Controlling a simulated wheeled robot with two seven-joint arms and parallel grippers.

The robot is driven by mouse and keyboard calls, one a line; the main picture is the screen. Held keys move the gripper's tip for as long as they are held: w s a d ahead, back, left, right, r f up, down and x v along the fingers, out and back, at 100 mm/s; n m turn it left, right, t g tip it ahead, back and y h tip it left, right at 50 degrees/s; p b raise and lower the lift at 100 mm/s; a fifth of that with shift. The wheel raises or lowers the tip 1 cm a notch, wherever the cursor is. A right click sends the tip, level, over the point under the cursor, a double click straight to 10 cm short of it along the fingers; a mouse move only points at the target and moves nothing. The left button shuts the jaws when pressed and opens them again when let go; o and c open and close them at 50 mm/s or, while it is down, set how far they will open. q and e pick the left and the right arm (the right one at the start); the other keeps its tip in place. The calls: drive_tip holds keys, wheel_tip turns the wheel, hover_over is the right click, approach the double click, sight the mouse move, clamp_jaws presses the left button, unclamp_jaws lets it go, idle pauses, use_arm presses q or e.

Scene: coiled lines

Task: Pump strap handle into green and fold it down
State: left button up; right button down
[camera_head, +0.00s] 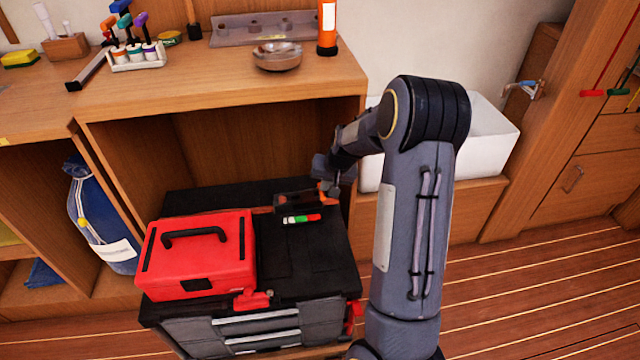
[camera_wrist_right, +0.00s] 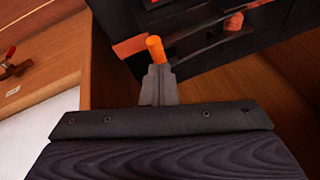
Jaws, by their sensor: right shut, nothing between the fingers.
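The strap's tensioner (camera_head: 295,203), dark with orange parts, lies at the back right of the black chest's top; its body also shows in the right wrist view (camera_wrist_right: 195,40). An orange handle end (camera_wrist_right: 155,48) shows just beyond my right fingertips. A small gauge strip (camera_head: 301,218) with white, green and red bands sits in front of the tensioner; I cannot make out a pointer on it. My right gripper (camera_head: 328,186) is at the tensioner's right end, shut with nothing held; its fingers also show in the wrist view (camera_wrist_right: 158,75). Whether they touch the handle is unclear. My left gripper is out of view.
A red toolbox (camera_head: 198,255) sits on the left of the black chest (camera_head: 300,255). The wooden bench (camera_head: 220,90) overhangs behind, with a bowl (camera_head: 277,57) and an orange bottle (camera_head: 327,25) on it. A white sink (camera_head: 488,140) stands right. The floor at right is clear.

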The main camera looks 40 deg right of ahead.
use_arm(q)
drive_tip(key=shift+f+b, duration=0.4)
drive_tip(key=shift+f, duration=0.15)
use_arm(e)
drive_tip(key=shift+s+d+f, duration=0.15)
drive_tip(key=shift+d+f, duration=0.15)
drive_tip(key=shift+f, duration=0.45)
